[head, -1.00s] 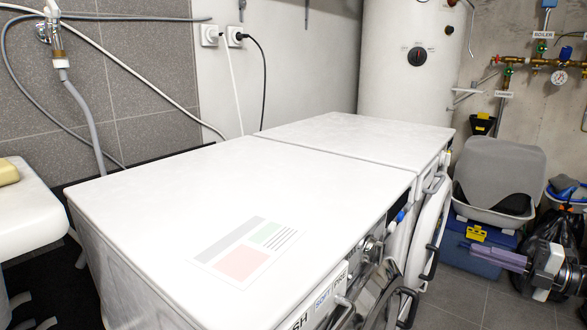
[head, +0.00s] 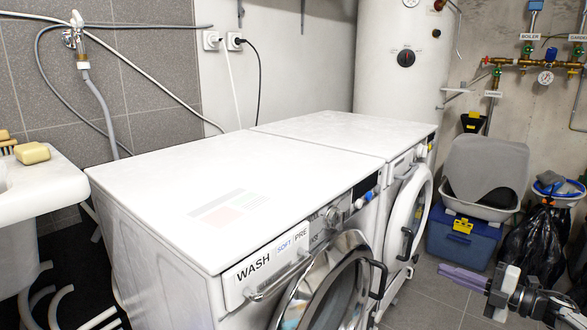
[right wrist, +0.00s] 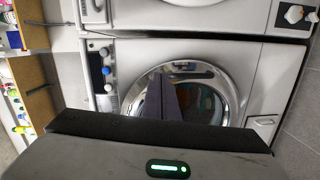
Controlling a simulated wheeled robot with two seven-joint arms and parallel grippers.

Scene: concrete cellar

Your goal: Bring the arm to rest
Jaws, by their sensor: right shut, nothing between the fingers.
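My right gripper (head: 445,270) shows at the lower right of the head view, in front of the machines and over the floor. Its fingers are shut with nothing between them. In the right wrist view its dark fingers (right wrist: 164,98) appear in front of the round door of a machine, apart from it as far as I can tell. My left gripper is not in view.
A washing machine (head: 165,190) marked WASH and a second white machine (head: 330,130) stand side by side. A sink (head: 40,185) is at left.

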